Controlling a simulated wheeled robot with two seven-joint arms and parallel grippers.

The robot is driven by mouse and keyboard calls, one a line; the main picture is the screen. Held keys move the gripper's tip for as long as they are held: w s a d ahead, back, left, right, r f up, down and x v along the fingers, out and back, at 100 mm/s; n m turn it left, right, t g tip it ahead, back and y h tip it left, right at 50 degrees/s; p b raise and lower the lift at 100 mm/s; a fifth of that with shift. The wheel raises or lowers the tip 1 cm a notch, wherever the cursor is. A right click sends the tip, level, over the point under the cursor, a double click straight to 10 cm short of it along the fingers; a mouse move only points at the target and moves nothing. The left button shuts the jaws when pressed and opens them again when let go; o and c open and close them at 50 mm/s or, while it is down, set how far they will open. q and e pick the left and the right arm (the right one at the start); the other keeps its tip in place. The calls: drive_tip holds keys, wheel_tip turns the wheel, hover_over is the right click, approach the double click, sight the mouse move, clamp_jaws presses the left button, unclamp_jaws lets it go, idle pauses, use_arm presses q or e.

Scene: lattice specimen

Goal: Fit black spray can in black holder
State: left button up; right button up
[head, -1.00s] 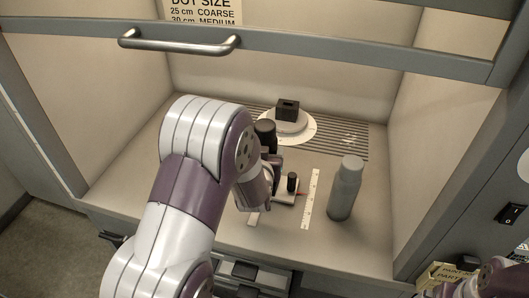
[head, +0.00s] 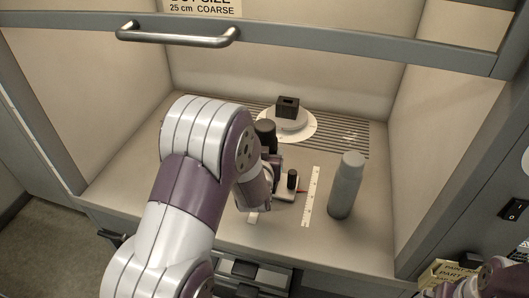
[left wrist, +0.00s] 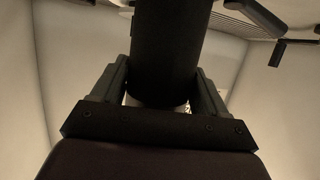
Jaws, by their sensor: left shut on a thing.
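The black spray can (left wrist: 165,45) is a dark cylinder filling the upper middle of the left wrist view. My left gripper (left wrist: 163,80) is shut on it, with a finger on each side. In the head view the can's dark rounded top (head: 265,130) shows just behind my left gripper (head: 271,165), and my arm hides most of the rest. I cannot pick out the black holder with certainty; my arm may hide it. My right arm shows only in part at the lower right corner, and its gripper is not visible.
A black block (head: 288,107) sits on a white round turntable (head: 304,133) at the back. A grey bottle (head: 346,186) stands at the right, a white ruler (head: 312,197) left of it. A small black knob on a pale base (head: 285,196) is beside my gripper. Booth walls enclose the sides.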

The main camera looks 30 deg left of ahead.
use_arm(q)
drive_tip(key=shift+f, duration=0.35)
idle(0.4)
drive_tip(key=o, duration=1)
drive_tip(key=p+v, duration=0.1)
drive_tip(key=v, duration=0.4)
drive_tip(key=p+v, duration=0.5)
drive_tip(key=v, duration=0.7)
drive_tip(key=shift+s+d, duration=0.2)
drive_tip(key=shift+s, duration=0.15)
